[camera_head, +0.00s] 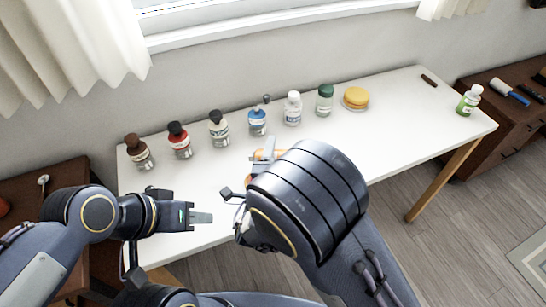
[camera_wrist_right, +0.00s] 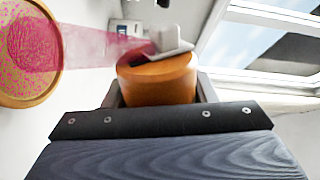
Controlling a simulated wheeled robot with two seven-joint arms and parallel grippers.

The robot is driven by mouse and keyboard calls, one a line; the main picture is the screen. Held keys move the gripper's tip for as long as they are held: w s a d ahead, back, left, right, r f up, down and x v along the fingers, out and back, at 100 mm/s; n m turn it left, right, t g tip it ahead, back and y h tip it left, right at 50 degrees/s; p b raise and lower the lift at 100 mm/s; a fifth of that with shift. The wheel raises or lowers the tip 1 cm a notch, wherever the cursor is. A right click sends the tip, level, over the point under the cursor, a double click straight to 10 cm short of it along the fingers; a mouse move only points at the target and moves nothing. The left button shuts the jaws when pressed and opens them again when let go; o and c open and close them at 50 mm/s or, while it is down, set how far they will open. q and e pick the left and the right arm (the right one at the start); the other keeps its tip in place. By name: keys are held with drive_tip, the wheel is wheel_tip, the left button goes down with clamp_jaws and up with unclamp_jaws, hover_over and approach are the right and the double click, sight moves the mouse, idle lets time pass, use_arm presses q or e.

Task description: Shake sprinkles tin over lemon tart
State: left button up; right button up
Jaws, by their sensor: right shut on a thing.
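In the right wrist view my right gripper (camera_wrist_right: 160,90) is shut on an orange-brown tin (camera_wrist_right: 157,80) with a pale grey piece at its far end. A translucent pink stream spreads left from the tin's end to a round golden tart (camera_wrist_right: 22,88), cut off by the frame edge. The tart bears many pink specks.
A green bottle (camera_head: 469,99) is at the right end. The right half is mostly clear.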

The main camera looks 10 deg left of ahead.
drive_tip(key=m+b, duration=0.2)
drive_tip(key=m, duration=0.1)
drive_tip(key=m+b, duration=0.2)
drive_tip(key=m, duration=0.1)
drive_tip(key=r+m+b, duration=0.1)
drive_tip(key=m+b, duration=0.2)
drive_tip(key=m, duration=0.1)
drive_tip(key=shift+r, duration=0.1)
drive_tip(key=m+b, duration=0.2)
drive_tip(key=r+m+b, duration=0.1)
drive_tip(key=m+b, duration=0.4)
drive_tip(key=m, duration=0.1)
drive_tip(key=shift+r, duration=0.4)
drive_tip(key=shift+s+r+m+b, duration=0.25)
drive_tip(key=shift+r+m+b, duration=0.4)
drive_tip(key=shift+m+b, duration=0.3)
drive_tip(key=shift+r, duration=0.15)
